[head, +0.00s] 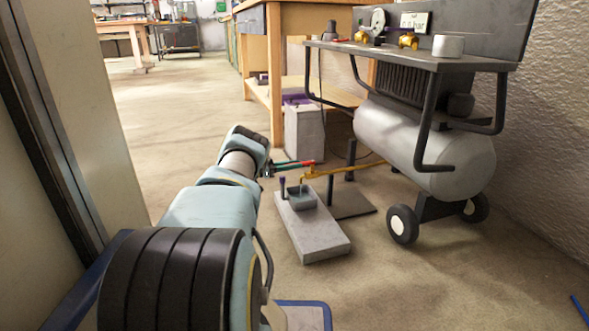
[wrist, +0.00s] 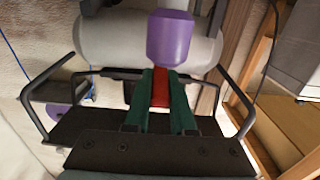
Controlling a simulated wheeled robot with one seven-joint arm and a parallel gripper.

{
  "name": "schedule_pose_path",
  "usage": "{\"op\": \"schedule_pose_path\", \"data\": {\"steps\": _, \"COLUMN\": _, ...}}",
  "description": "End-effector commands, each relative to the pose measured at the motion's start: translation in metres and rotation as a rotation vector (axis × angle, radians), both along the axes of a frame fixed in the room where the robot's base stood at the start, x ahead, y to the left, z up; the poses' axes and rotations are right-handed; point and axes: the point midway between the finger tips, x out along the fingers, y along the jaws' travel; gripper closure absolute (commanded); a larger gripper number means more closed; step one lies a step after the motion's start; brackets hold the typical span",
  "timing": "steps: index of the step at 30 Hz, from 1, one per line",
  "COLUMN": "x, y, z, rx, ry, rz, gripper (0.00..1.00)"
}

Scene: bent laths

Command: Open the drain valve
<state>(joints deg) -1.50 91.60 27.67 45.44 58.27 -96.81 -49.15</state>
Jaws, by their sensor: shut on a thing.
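My gripper (head: 303,163) reaches forward to the drain valve (head: 312,173) at the near end of a thin yellow pipe. In the wrist view my green fingers (wrist: 159,102) are shut on the red lever (wrist: 160,86), which shows between them. The yellow pipe (head: 348,168) runs right toward the silver compressor tank (head: 385,135). Below the valve, a small grey cup (head: 303,200) stands on a grey block. In the wrist view a purple block-like piece (wrist: 170,40) shows just past the lever; I cannot tell whether it is joined to it. The valve body is hidden in the wrist view.
The grey block (head: 318,238) stands on the floor under the pipe, with a dark plate (head: 350,200) beside it. The compressor's wheel (head: 403,224) is at the right. A wooden workbench (head: 275,70) stands behind. Floor to the left is clear, and a pale panel (head: 75,120) flanks my arm.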

Motion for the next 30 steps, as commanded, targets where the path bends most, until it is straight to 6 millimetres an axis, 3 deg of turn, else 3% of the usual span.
{"op": "schedule_pose_path", "data": {"steps": 10, "x": 0.001, "y": -0.002, "z": 0.001, "rx": 0.000, "ry": -0.002, "rz": -0.003, "gripper": 1.00}}
{"op": "schedule_pose_path", "data": {"steps": 11, "x": 0.001, "y": -0.002, "z": 0.001, "rx": 0.000, "ry": -0.002, "rz": -0.002, "gripper": 0.76}}
{"op": "schedule_pose_path", "data": {"steps": 19, "x": 0.001, "y": -0.001, "z": 0.001, "rx": 0.000, "ry": -0.002, "rz": -0.002, "gripper": 0.47}}
{"op": "schedule_pose_path", "data": {"steps": 30, "x": -0.002, "y": 0.009, "z": 0.002, "rx": -0.001, "ry": -0.001, "rz": 0.000, "gripper": 0.47}}
